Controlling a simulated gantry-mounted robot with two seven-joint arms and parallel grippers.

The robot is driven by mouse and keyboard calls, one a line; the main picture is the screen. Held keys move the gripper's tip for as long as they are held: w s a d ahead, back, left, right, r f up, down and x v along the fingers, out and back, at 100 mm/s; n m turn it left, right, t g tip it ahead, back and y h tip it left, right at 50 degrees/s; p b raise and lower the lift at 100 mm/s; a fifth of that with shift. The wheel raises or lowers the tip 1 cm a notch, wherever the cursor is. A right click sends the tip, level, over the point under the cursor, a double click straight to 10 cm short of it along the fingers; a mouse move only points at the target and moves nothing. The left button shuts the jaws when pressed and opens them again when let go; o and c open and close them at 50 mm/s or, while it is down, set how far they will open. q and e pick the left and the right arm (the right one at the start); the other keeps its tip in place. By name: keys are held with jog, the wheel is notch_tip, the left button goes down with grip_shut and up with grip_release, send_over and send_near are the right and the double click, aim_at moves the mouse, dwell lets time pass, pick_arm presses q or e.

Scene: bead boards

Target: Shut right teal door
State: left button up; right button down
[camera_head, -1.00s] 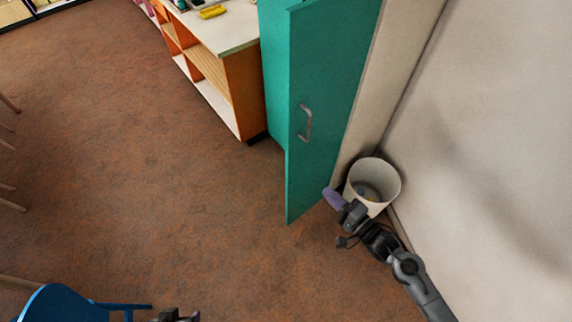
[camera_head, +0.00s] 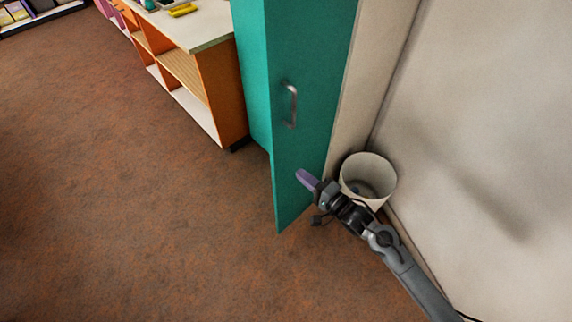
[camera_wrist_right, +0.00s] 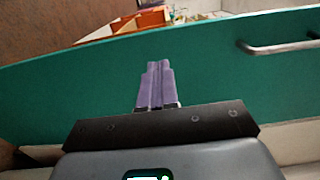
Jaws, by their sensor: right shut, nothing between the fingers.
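The tall teal door (camera_head: 310,75) stands open, swung out from the teal cabinet (camera_head: 252,85). A metal bar handle (camera_head: 291,105) is on the face turned to me. My right gripper (camera_head: 302,176) is shut and empty, its purple fingertips over the lower part of that face, below the handle. In the right wrist view the shut fingers (camera_wrist_right: 154,85) point at the teal door panel (camera_wrist_right: 100,85), with the handle (camera_wrist_right: 275,47) to the upper right. I cannot tell whether the fingertips touch the door. My left gripper is not in view.
A white bin (camera_head: 375,174) stands beside the right gripper, against the pale wall (camera_head: 480,130). An orange and white shelf unit (camera_head: 205,85) is left of the cabinet. The brown floor (camera_head: 110,190) in the left and front is clear.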

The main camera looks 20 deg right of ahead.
aim_at(278, 156)
jog(key=b+x, duration=0.3)
jog(key=x, duration=0.4)
jog(key=shift+w+a, duration=0.2)
jog(key=shift+w, duration=0.3)
